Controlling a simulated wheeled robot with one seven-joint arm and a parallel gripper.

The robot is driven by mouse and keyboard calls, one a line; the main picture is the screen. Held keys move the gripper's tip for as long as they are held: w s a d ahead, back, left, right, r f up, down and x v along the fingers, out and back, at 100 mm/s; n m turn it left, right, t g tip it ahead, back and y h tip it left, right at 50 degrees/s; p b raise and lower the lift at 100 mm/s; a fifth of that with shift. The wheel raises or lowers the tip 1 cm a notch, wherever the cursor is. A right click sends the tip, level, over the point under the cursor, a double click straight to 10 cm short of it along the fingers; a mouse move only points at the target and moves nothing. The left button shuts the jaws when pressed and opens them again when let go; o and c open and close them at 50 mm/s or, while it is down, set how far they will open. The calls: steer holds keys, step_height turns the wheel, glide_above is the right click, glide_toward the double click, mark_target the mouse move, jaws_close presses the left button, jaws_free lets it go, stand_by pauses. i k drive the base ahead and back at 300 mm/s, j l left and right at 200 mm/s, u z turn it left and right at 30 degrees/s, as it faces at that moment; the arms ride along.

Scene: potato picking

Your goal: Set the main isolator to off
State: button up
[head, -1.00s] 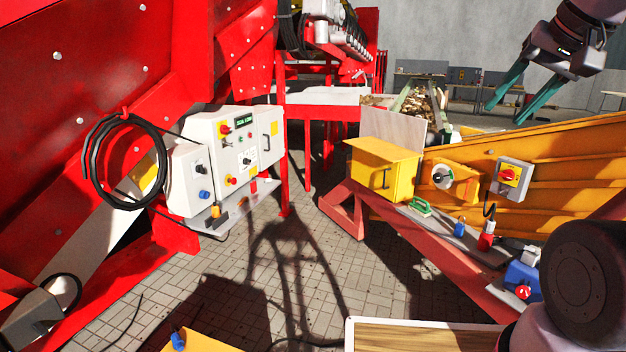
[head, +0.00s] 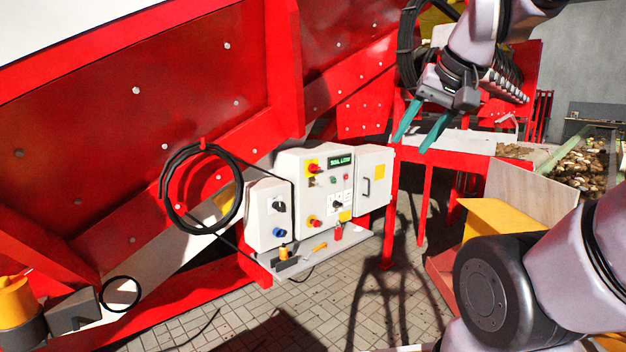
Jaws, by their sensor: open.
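A white control cabinet (head: 300,190) stands against the red machine in the middle of the head view. A red rotary switch on a yellow plate (head: 313,168), at its upper left, looks like the main isolator. Its exact setting is too small to read. Lower on the same face is a red button on yellow (head: 315,222). A green display (head: 341,160) shows lit text near the top. My gripper (head: 408,146) is open and empty, its teal fingers pointing down, up and to the right of the cabinet and apart from it.
A smaller grey-white box with a black selector (head: 278,207) and a blue socket adjoins the cabinet's left. A coiled black cable (head: 166,200) hangs on the red wall. A shelf (head: 350,238) below the cabinet holds small items. The tiled floor (head: 330,300) in front is partly clear.

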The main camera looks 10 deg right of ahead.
mark_target(312, 168)
steer(key=i+l+u, duration=0.1)
steer(key=l, duration=0.15)
steer(key=i+l, duration=0.1)
steer(key=l, duration=0.15)
steer(key=i+l, duration=0.15)
steer(key=i, duration=0.35)
steer(key=i+l, duration=0.15)
steer(key=i, duration=0.4)
steer(key=i+l, duration=0.2)
steer(key=i, duration=0.3)
steer(key=i+l+z, duration=0.1)
steer(key=i, duration=0.4)
